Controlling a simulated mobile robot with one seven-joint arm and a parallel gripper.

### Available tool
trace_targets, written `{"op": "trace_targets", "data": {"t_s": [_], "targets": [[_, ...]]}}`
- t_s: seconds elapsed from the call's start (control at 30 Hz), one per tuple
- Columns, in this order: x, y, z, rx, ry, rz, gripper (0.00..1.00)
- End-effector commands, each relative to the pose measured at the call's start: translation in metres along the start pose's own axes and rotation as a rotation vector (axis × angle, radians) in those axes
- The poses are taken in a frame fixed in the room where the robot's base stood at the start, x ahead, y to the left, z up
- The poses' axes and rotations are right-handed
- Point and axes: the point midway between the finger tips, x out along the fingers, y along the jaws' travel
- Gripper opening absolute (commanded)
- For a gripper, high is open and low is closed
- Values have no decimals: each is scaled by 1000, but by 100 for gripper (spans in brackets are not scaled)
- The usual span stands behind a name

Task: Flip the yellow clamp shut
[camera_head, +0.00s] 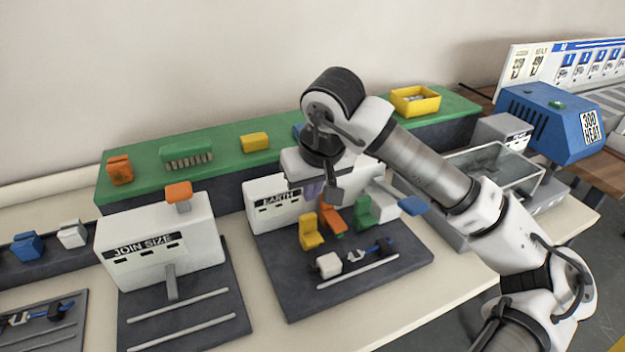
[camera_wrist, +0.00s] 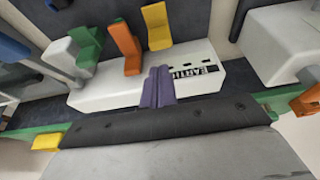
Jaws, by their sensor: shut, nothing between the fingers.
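The yellow clamp (camera_head: 311,233) is at the left of a row of three coloured clamps at the foot of the white EARTH block (camera_head: 262,208). Its tab stands up from the dark base. The orange clamp (camera_head: 333,222) and green clamp (camera_head: 366,213) are to its right. In the wrist view the yellow clamp (camera_wrist: 157,27) is at the top centre, just beyond the fingertips. My gripper (camera_head: 312,190) is over the EARTH block, behind and above the yellow clamp. Its purple fingers (camera_wrist: 158,86) are together and empty, with a small gap to the clamp.
The JOIN SIZE block (camera_head: 150,245) with an orange handle stands to the left. A green shelf (camera_head: 225,160) runs behind, bearing a brush and a yellow bin (camera_head: 415,101). A blue-and-white lever (camera_head: 412,206) is right of the clamps.

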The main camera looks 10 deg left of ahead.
Motion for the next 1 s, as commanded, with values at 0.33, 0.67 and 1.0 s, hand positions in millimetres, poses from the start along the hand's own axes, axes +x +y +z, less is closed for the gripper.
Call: {"op": "trace_targets", "data": {"t_s": [0.33, 0.67, 1.0], "targets": [[51, 0, 0, 1, 0, -2, 0], [58, 0, 0, 0, 1, 0, 0], [56, 2, 20, 1, 5, 3, 0]]}}
